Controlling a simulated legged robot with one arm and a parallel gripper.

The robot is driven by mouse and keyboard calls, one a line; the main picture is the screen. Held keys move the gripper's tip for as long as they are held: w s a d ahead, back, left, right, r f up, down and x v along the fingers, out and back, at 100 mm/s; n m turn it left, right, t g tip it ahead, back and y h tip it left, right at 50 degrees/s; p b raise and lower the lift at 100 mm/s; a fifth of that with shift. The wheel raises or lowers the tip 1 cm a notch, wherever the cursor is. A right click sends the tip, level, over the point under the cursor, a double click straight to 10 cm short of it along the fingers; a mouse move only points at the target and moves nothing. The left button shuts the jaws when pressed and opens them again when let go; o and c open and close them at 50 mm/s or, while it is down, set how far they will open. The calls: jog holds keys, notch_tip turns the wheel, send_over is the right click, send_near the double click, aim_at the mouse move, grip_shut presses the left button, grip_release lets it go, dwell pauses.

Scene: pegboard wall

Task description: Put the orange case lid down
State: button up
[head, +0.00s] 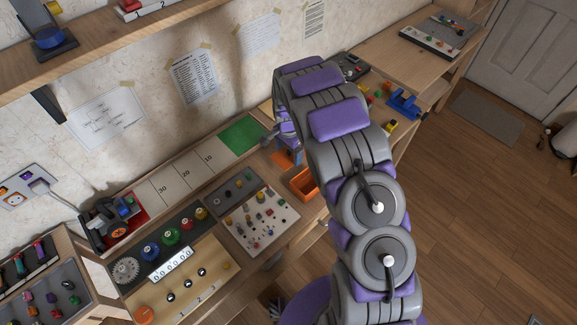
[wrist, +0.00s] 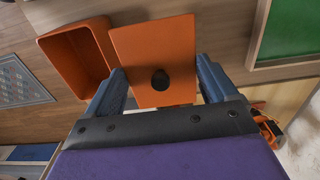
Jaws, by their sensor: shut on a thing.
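My gripper (wrist: 160,72) is shut on the orange case lid (wrist: 140,45), a flat square plate with a dark round knob (wrist: 160,80). One blue finger is at each side of the lid in the wrist view. The open orange case (wrist: 62,50) lies just left of the lid there and looks empty; the lid overlaps the edge of its picture. In the head view the lid (head: 286,158) shows partly beside my arm, above and left of the orange case (head: 302,184). I cannot tell whether the lid touches the bench.
A green mat (head: 242,135) lies on the bench left of the lid, beside numbered white squares (head: 177,180). A pale board with small parts (head: 262,219) is left of the case. A blue object (head: 404,103) and small blocks are right of my arm.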

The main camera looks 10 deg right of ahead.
notch_tip(320, 180, down, 8)
jog(key=shift+r+b, duration=0.15)
jog(key=shift+b, duration=0.6)
jog(key=o, duration=0.8)
notch_tip(320, 180, up, 12)
jog(key=p, duration=0.2)
jog(key=shift+r+p, duration=0.15)
jog(key=shift+p, duration=0.2)
